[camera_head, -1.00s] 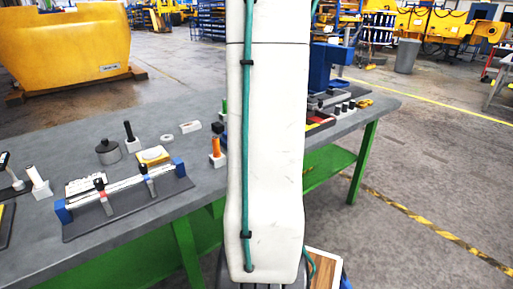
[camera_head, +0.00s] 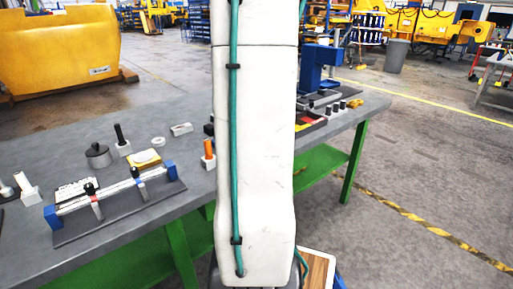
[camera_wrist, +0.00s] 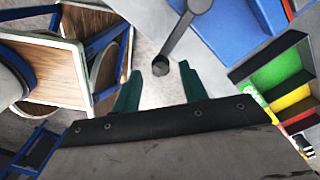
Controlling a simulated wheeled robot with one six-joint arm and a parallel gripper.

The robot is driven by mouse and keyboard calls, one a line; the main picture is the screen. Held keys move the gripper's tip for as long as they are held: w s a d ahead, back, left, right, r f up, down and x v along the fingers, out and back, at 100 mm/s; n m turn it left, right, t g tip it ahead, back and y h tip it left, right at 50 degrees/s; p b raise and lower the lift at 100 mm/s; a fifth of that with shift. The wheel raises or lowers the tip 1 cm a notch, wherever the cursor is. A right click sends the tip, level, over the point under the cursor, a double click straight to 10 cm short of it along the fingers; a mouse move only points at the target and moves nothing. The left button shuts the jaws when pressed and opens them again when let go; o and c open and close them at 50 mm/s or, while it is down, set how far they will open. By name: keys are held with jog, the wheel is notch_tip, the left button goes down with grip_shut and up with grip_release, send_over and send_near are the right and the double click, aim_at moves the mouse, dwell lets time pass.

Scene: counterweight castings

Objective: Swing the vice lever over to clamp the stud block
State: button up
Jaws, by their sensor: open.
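The blue vice (camera_head: 318,72) stands on the far right part of the bench, partly hidden by my arm in the head view. Its blue body (camera_wrist: 236,28) also shows at the top of the wrist view. A dark grey lever (camera_wrist: 180,36) with rounded ends slants down from the top of the wrist view. My gripper (camera_wrist: 160,70) is open, with its two green fingers apart. The lever's lower end appears between the fingertips in the picture; I cannot tell whether it touches them. I cannot make out the stud block.
The grey bench (camera_head: 130,225) holds a blue-ended clamp bar (camera_head: 112,196) and several small parts at left. A tray with green, yellow and red sections (camera_wrist: 285,85) lies right of my gripper. Wood-topped furniture (camera_wrist: 45,65) with blue frames is at left in the wrist view.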

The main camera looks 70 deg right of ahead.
notch_tip(320, 180, up, 6)
jog(key=shift+f, duration=0.1)
dwell(0.7)
jog(key=shift+n, duration=0.5)
jog(key=shift+s+a+f+n, duration=0.1)
jog(key=shift+a+f+n, duration=0.2)
jog(key=shift+n, duration=0.4)
jog(key=w+a+r+n, duration=0.1)
jog(key=w+a+n, duration=0.2)
jog(key=a+n, duration=0.65)
jog(key=w+a+r+n, duration=0.1)
jog(key=w+a+n, duration=0.1)
jog(key=a+n, duration=0.8)
jog(key=s+a+r+n, duration=0.1)
jog(key=a+n, duration=0.3)
jog(key=a, duration=0.7)
jog(key=s+a+r+n+t, duration=0.1)
jog(key=a+n, duration=0.4)
jog(key=a, duration=0.6)
jog(key=shift+s+a, duration=0.15)
jog(key=shift+s, duration=0.1)
